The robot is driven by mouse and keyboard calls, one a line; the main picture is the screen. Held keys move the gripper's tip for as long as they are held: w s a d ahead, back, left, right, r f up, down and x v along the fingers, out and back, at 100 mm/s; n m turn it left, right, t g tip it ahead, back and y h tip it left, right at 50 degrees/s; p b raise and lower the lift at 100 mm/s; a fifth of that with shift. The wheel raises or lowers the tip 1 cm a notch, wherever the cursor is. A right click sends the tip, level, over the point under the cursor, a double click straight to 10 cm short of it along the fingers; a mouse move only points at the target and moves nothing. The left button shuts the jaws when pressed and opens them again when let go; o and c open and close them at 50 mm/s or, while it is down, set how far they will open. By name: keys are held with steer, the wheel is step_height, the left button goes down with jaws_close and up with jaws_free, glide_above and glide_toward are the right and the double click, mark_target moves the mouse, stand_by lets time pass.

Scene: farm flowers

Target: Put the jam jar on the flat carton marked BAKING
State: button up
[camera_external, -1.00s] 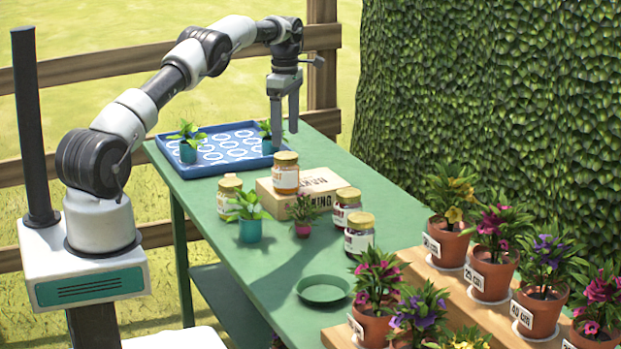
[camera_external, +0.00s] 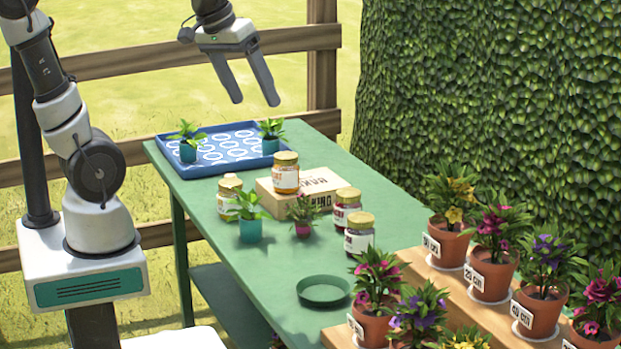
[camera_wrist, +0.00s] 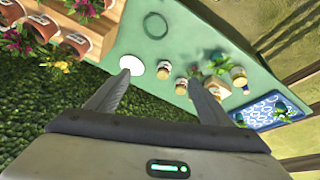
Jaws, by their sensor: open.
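The flat carton marked BAKING (camera_external: 323,185) lies on the green table. A gold-lidded jar with amber contents (camera_external: 285,175) stands on its left part. Two gold-lidded jars with dark contents, one beside the carton (camera_external: 346,208) and one nearer the camera (camera_external: 359,235), stand on the table to its right. Another pale-labelled jar (camera_external: 229,198) stands left of the carton. The labels are too small to read, so I cannot tell which is jam. My gripper (camera_external: 255,103) is open and empty, high above the table's far end. Its spread fingers also show in the wrist view (camera_wrist: 160,79).
A blue tray (camera_external: 228,152) with two seedlings lies at the table's far end. A teal-potted seedling (camera_external: 250,230) and a small pink-potted plant (camera_external: 303,229) stand before the carton. A green saucer (camera_external: 324,291) lies nearer. Potted flowers (camera_external: 490,275) crowd the right, beside a hedge.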

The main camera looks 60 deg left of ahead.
steer(key=s+d+f+m, duration=0.3)
steer(key=s+f+m, duration=0.1)
steer(key=s, duration=0.3)
steer(key=shift+f+t, duration=0.15)
steer(key=shift+t, duration=0.25)
